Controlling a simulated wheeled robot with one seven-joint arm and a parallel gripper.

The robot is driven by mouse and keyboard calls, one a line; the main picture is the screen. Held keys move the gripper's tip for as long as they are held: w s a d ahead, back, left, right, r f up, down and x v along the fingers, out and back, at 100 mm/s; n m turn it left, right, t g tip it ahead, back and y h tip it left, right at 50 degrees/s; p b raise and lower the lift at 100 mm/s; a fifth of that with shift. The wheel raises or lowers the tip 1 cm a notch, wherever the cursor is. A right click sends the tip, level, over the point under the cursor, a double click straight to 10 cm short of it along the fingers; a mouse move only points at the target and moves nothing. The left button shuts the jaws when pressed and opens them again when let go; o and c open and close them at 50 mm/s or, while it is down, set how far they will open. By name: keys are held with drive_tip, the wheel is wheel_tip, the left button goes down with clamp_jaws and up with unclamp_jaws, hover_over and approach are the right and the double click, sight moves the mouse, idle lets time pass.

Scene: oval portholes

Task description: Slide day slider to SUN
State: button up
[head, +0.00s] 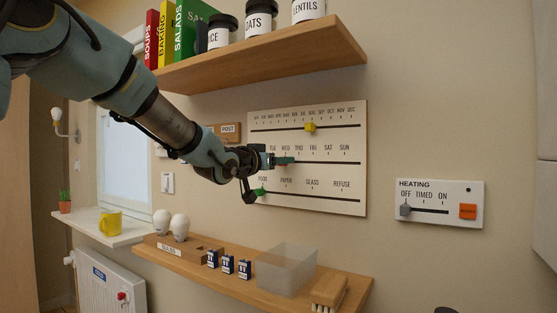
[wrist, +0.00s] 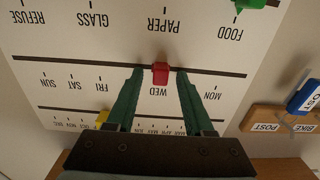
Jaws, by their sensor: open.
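The white calendar board (head: 350,190) on the wall has three slots. The red day slider (wrist: 160,73) sits on the middle slot at WED; in the head view it is mostly covered by my gripper (head: 284,161). SUN (wrist: 38,82) is at the left end of that row in the upside-down wrist view, and at the right end in the head view (head: 344,149). In the wrist view my gripper (wrist: 159,80) is open, with one finger on each side of the red slider and a small gap visible to each.
A yellow slider (head: 310,127) is on the month slot above, and a green slider (head: 260,191) is at FOOD below. A wooden shelf (head: 270,62) with jars is overhead. A lower shelf (head: 190,268) holds bulbs, small boxes, a clear bin and a brush. A heating panel (head: 440,204) is right.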

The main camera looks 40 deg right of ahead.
clamp_jaws()
idle(0.3)
idle(1.1)
